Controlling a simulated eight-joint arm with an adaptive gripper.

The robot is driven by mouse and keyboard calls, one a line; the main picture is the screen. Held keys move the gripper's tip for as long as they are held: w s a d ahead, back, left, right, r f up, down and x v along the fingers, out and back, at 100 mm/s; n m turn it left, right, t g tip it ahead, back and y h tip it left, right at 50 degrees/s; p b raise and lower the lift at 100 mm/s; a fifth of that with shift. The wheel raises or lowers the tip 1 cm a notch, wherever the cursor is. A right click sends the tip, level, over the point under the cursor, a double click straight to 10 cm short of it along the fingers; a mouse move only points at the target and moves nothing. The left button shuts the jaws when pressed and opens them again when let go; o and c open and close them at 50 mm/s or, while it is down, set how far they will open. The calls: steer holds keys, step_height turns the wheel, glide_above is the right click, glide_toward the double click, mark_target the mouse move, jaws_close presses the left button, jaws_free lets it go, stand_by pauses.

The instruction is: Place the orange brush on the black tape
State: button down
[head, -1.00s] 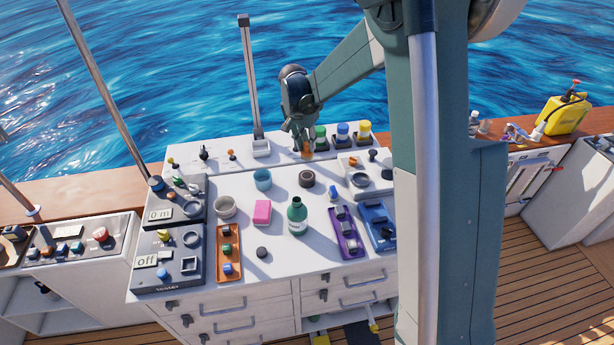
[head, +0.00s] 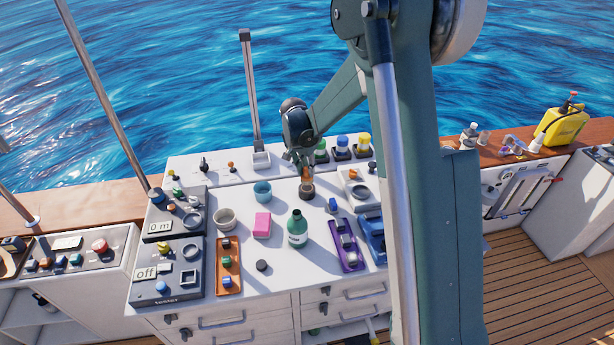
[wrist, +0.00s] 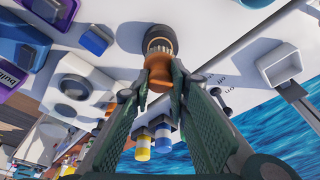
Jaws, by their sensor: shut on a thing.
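My gripper (head: 303,160) is shut on the orange brush (head: 306,174) and holds it upright over the black tape (head: 306,191). In the wrist view, the orange brush (wrist: 160,73) sits between my fingertips (wrist: 161,80), with the black tape (wrist: 160,36) just beyond it. The brush's lower end overlaps the tape in both views. I cannot tell whether it touches the tape or hangs slightly above it.
A blue cup (head: 262,192), a pink block (head: 262,225) and a green bottle (head: 297,229) stand nearby on the white counter. A purple tray (head: 346,246) lies to the right. Several coloured-cap jars (head: 342,147) line the back.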

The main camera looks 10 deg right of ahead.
mark_target(307, 175)
steer(key=shift+f, duration=1.9)
steer(key=shift+f, duration=0.15)
steer(key=c, duration=2.2)
jaws_free()
steer(key=shift+r, duration=0.2)
steer(key=v, duration=1.2)
steer(key=shift+r, duration=0.1)
